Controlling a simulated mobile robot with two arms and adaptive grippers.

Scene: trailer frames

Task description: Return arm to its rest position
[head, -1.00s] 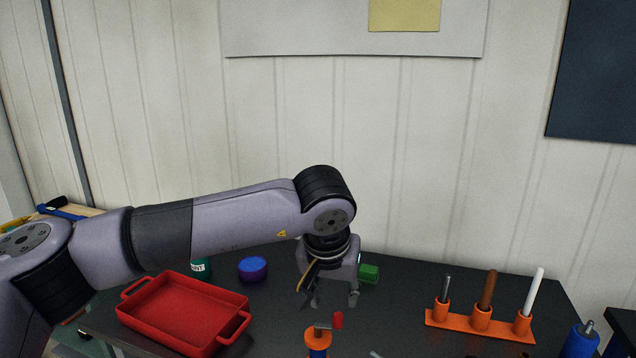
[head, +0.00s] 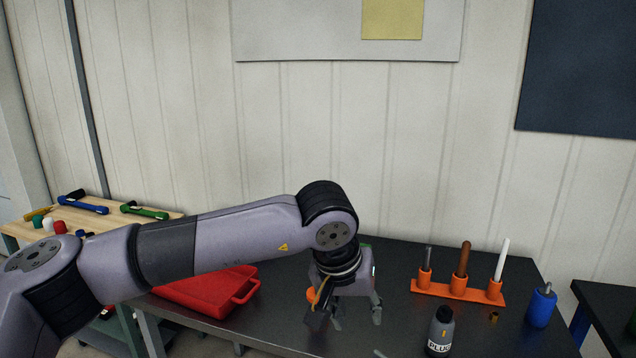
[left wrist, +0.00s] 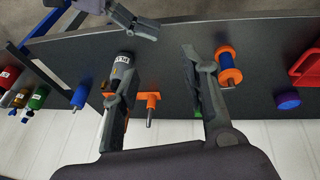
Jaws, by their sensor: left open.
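My left arm reaches across the head view from the left. Its gripper (head: 357,323) points down over the dark table (head: 400,335), open with nothing visible between its fingers. In the left wrist view its two fingers (left wrist: 156,54) are spread wide, with the table behind them. Another gripper (left wrist: 145,25), apparently my right one, shows in part at the top of that view; its jaw state is unclear.
An orange rack (head: 458,291) holds upright rods. A PLUG bottle (head: 440,330) and a blue bottle (head: 541,306) stand on the right. A blue puck (left wrist: 288,99) shows in the wrist view. A wooden bench (head: 110,215) stands left.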

